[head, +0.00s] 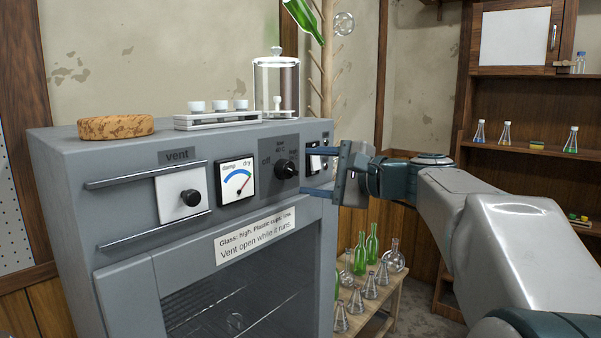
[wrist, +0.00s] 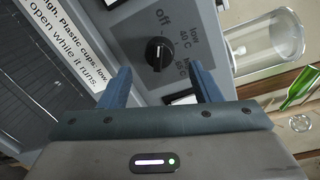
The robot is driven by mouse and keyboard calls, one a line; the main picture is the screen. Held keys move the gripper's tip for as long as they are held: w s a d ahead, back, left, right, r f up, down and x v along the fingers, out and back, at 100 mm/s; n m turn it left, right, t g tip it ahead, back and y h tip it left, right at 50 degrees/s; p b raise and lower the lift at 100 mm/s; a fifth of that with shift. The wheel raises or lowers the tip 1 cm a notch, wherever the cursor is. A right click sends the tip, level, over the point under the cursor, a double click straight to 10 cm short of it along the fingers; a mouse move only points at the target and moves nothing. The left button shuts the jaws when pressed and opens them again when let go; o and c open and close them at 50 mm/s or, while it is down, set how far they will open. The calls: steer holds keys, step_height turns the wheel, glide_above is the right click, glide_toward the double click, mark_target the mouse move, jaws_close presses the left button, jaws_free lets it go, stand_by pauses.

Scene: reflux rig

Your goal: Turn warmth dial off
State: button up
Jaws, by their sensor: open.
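The warmth dial (head: 287,168) is a round black knob on a dark grey plate at the right of the cabinet's front. In the wrist view the dial (wrist: 159,53) has a small white mark, and "off", "low 40 C" and a partly hidden high label are printed around it. I cannot tell for sure which label the mark points to. My gripper (head: 316,171) is open and empty to the right of the dial, fingers pointing at the panel. In the wrist view the dial lies just beyond and between the fingertips (wrist: 162,77), with no contact visible.
A white switch (wrist: 181,98) sits on the panel beside the dial. A damp/dry gauge (head: 236,182) and a vent slide (head: 182,194) are to its left. A glass jar (head: 276,84), cup rack (head: 218,119) and cork slab (head: 116,127) stand on top. A bottle stand (head: 384,316) is below right.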

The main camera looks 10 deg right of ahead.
steer(key=v, duration=0.9)
